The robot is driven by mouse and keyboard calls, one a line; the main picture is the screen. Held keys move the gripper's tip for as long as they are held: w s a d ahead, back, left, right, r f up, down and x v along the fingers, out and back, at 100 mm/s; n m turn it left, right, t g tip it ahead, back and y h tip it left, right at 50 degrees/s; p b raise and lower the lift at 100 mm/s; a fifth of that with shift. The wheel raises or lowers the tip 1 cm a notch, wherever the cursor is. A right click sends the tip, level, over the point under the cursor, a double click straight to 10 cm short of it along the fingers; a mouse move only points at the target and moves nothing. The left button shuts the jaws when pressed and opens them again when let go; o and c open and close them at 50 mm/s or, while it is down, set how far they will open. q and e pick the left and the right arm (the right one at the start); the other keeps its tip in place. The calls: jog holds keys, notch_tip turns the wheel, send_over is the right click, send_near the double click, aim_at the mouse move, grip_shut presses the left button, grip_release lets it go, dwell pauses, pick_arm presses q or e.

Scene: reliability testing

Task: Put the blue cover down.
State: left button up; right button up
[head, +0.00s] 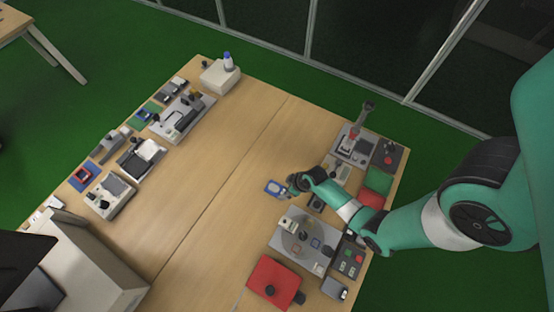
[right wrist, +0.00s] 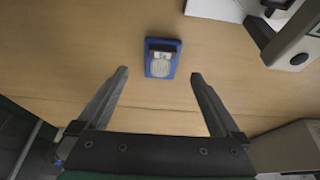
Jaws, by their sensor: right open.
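The blue cover (head: 275,188) is a small blue rectangle with a grey-white middle. It lies on the wooden table near the middle right in the head view. In the right wrist view the blue cover (right wrist: 150,68) lies flat on the wood, just beyond the fingertips. My right gripper (head: 291,186) is beside the cover on its right side in the head view. In the right wrist view my right gripper (right wrist: 158,74) is open, with a finger on either side and nothing held between them. My left gripper does not show.
Several devices crowd the table's right side, including a grey test plate (head: 283,245) and a red block (head: 273,285). More devices line the left edge, with a white box (head: 220,76) at the far corner. The table's middle (head: 225,165) is clear.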

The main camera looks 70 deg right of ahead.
aim_at(278, 190)
jog(key=shift+b+x, duration=0.4)
jog(key=shift+x, duration=0.65)
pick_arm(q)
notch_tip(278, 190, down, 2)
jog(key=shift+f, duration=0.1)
pick_arm(e)
jog(key=b+x, duration=0.3)
jog(key=x, duration=0.2)
jog(key=shift+w+a, duration=0.1)
jog(key=shift+w, duration=0.1)
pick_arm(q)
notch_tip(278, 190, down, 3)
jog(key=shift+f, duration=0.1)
pick_arm(e)
jog(key=shift+r, duration=0.1)
jog(key=c, duration=1.3)
jog(key=shift+r, duration=0.15)
